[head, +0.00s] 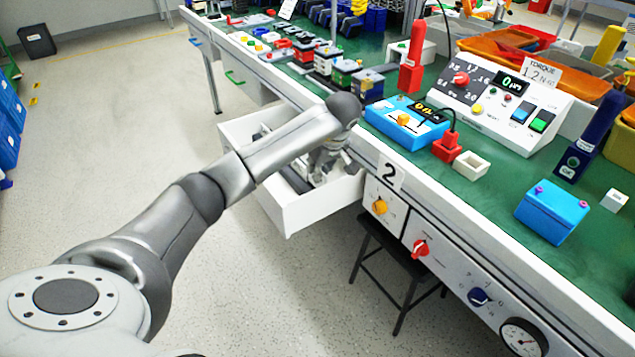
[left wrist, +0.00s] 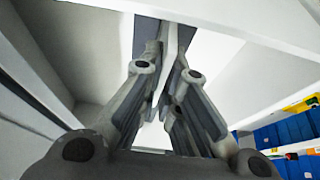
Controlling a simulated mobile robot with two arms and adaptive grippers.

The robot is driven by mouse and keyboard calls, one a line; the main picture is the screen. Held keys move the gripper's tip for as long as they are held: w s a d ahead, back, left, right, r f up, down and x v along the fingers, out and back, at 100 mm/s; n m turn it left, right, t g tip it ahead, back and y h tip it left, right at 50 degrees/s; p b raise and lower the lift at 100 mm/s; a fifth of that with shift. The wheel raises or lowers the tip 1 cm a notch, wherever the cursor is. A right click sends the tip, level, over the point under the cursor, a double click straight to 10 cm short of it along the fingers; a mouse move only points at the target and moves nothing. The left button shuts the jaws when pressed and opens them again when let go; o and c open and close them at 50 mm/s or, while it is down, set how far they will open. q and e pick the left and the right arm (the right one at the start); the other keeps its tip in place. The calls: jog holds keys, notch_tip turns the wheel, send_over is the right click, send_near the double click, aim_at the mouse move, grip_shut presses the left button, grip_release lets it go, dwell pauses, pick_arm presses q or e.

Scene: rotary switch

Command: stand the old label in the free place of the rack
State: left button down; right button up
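My left gripper (head: 326,168) points down into the open white drawer (head: 290,216) under the bench. In the left wrist view its two fingers (left wrist: 168,75) stand on either side of a thin pale upright piece (left wrist: 172,45). This piece may be a label or a divider. I cannot tell whether the fingers touch it. The old label and the rack cannot be made out for certain; my arm and the drawer walls hide much of the inside. A white card reading "TORQUE 1.2 Nm" (head: 543,73) stands behind the console. My right gripper is not in view.
A dark stool (head: 395,250) stands below.

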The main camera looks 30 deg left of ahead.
aim_at(315, 186)
pick_arm(q)
jog(key=shift+f+b, duration=0.3)
jog(key=shift+f, duration=1.55)
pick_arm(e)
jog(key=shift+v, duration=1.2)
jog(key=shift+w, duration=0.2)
pick_arm(q)
jog(key=shift+f, duration=0.15)
jog(key=c, duration=1.6)
grip_release()
jog(key=shift+c, duration=0.2)
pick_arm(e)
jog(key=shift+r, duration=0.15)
